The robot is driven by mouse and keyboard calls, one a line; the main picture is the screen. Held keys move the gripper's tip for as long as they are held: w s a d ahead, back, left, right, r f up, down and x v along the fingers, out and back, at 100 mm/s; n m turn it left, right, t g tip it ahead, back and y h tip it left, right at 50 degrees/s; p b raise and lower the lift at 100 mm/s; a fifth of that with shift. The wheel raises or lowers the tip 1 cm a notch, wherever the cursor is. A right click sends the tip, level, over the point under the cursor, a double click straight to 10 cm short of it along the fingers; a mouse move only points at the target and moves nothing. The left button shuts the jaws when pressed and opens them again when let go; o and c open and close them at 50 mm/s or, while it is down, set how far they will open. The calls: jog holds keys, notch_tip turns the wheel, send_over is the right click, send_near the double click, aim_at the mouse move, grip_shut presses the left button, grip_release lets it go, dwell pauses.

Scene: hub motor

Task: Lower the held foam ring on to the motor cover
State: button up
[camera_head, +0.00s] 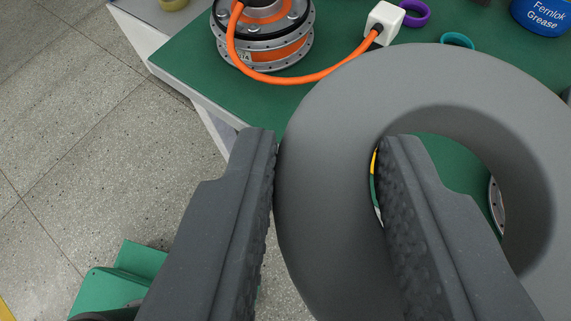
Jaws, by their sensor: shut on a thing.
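My gripper (328,150) is shut on the left side of the grey foam ring (455,80). One finger is outside the ring and the other is inside its hole. The ring is held up close to the camera, with the green bench top behind it. Through the hole I see green surface, a yellow strip and part of a grey metal rim with holes (496,205). I cannot tell whether that rim belongs to the motor cover, as the ring hides most of it.
A silver and orange hub motor (262,45) with an orange cable (290,80) and white connector (384,23) stands at the bench's back left. Purple (414,14) and teal rings (458,40) and a blue grease tub (543,14) are at the back right. Speckled floor lies left.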

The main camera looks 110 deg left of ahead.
aim_at(570, 104)
jog(key=w+a+m+t+b, duration=0.2)
jog(key=w, duration=0.1)
jog(key=w+a+m+t+b, duration=0.1)
jog(key=w+a, duration=0.1)
jog(key=shift+w+t+b, duration=0.15)
jog(key=shift+t+b, duration=0.15)
jog(key=shift+t, duration=0.1)
jog(key=shift+w+a+f+m+t+b, duration=0.1)
jog(key=shift+w+a+m+t+b, duration=0.3)
jog(key=shift+w+b, duration=0.2)
jog(key=shift+w+a+f+m+t+b, duration=0.1)
jog(key=shift+w+a+m+t+b, duration=0.2)
jog(key=shift+w+m+b, duration=0.25)
jog(key=w+a+f+m+t+h+b, duration=0.2)
jog(key=w+a+m+t+h+b, duration=0.2)
jog(key=w+b, duration=0.8)
jog(key=a+m+t+b, duration=0.2)
jog(key=a+m+b, duration=0.1)
jog(key=b, duration=0.1)
jog(key=shift+a+f, duration=0.15)
jog(key=shift+f, duration=0.15)
jog(key=shift+f, duration=0.1)
jog(key=shift+s+f+b, duration=0.2)
jog(key=shift+f+b, duration=0.5)
jog(key=shift+f, duration=0.75)
